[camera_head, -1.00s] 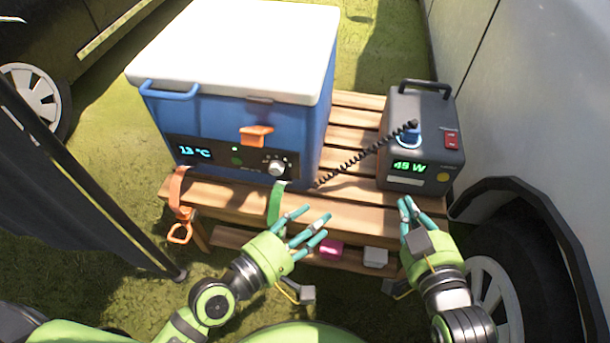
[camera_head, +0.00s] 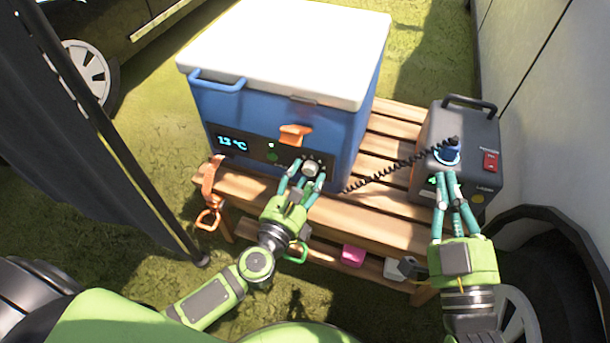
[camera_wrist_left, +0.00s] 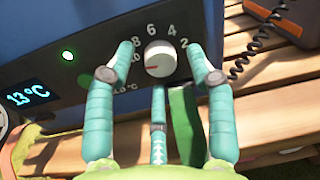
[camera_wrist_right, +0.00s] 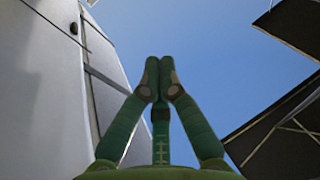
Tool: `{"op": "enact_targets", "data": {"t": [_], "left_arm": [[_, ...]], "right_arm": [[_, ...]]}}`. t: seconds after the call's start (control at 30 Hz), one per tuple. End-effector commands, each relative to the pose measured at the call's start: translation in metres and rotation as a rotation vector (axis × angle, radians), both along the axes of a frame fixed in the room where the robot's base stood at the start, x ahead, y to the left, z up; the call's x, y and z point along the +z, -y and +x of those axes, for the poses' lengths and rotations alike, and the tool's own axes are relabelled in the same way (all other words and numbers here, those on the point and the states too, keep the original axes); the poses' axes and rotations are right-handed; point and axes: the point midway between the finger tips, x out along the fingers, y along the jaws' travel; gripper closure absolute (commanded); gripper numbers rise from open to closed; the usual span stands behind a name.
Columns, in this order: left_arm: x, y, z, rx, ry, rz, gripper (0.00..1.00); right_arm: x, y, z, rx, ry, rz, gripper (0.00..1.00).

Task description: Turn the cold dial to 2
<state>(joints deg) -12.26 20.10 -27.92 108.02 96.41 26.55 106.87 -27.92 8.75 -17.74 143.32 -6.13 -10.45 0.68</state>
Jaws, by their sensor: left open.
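The cold dial (camera_head: 311,169) is a pale round knob on the dark front panel of the blue cooler (camera_head: 250,118). In the left wrist view the dial (camera_wrist_left: 160,60) has a red mark at its lower left, near the 10; the numbers 8, 6, 4 and 2 run around its top. The display (camera_wrist_left: 28,97) reads 13 °C. My left gripper (camera_head: 304,172) is open, its fingers spread on both sides of the dial; contact is not clear. My right gripper (camera_head: 448,180) points up in front of the power box; its fingertips (camera_wrist_right: 160,70) are together with nothing visible between them.
The cooler and the grey power box (camera_head: 462,135) stand on a slatted wooden table (camera_head: 350,215). A coiled black cable (camera_head: 390,172) runs from the blue plug (camera_head: 447,152) towards the cooler. An orange strap (camera_head: 212,185) hangs at the left. A white vehicle wall (camera_head: 560,110) is at the right.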

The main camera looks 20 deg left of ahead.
Motion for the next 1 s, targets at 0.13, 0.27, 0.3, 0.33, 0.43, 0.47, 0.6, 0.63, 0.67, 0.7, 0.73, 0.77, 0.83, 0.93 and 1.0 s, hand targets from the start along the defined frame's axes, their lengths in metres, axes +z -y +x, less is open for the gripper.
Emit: {"op": "enact_targets", "data": {"t": [0.13,0.27,0.3,0.33,0.43,0.47,0.6,0.63,0.67,0.7,0.73,0.77,0.83,0.93,1.0], "left_arm": [[0.0,0.001,0.005,-0.001,0.0,0.001,0.45],[0.0,0.001,0.006,-0.001,0.0,0.001,0.45],[0.0,0.001,0.005,-0.001,0.0,0.001,0.45],[0.0,0.001,0.005,-0.001,0.0,0.001,0.45],[0.0,0.001,0.005,-0.001,0.0,0.001,0.85],[0.0,0.001,0.005,-0.001,0.0,0.001,0.97],[0.001,0.001,0.005,-0.001,0.001,0.001,1.0],[0.001,0.001,0.005,-0.001,0.001,0.002,1.0],[0.001,0.001,0.006,-0.001,0.002,0.002,1.0],[0.001,0.001,0.006,-0.001,0.003,0.004,1.0],[0.001,0.001,0.006,-0.001,0.003,0.006,1.0],[0.001,0.001,0.006,-0.001,0.003,0.009,1.0],[0.002,0.001,0.006,0.0,0.003,0.02,1.0],[0.003,0.001,0.006,0.001,0.004,0.047,1.0],[0.004,0.001,0.006,0.001,0.006,0.077,1.0]], "right_arm": [[-0.001,0.0,0.0,-0.001,-0.006,-0.002,1.0],[-0.001,0.0,0.0,-0.001,-0.007,-0.002,1.0],[-0.001,0.0,0.0,-0.001,-0.007,-0.002,1.0],[-0.001,0.0,0.0,-0.001,-0.007,-0.002,1.0],[-0.001,0.0,0.0,-0.001,-0.006,-0.002,1.0],[-0.001,0.0,0.0,-0.001,-0.006,-0.002,1.0],[-0.001,0.0,0.0,-0.001,-0.006,-0.002,1.0],[-0.001,0.0,0.0,-0.001,-0.006,-0.002,1.0],[-0.001,0.0,0.0,-0.001,-0.006,-0.002,1.0],[-0.001,0.0,0.0,-0.001,-0.007,-0.002,1.0],[-0.001,0.0,0.0,-0.001,-0.009,-0.002,1.0],[-0.002,0.0,0.001,-0.002,-0.014,-0.003,1.0],[-0.008,0.002,0.003,-0.009,-0.045,-0.012,1.0],[-0.023,0.007,0.006,-0.024,-0.123,-0.033,1.0],[-0.036,0.011,0.008,-0.036,-0.193,-0.052,1.0]]}}
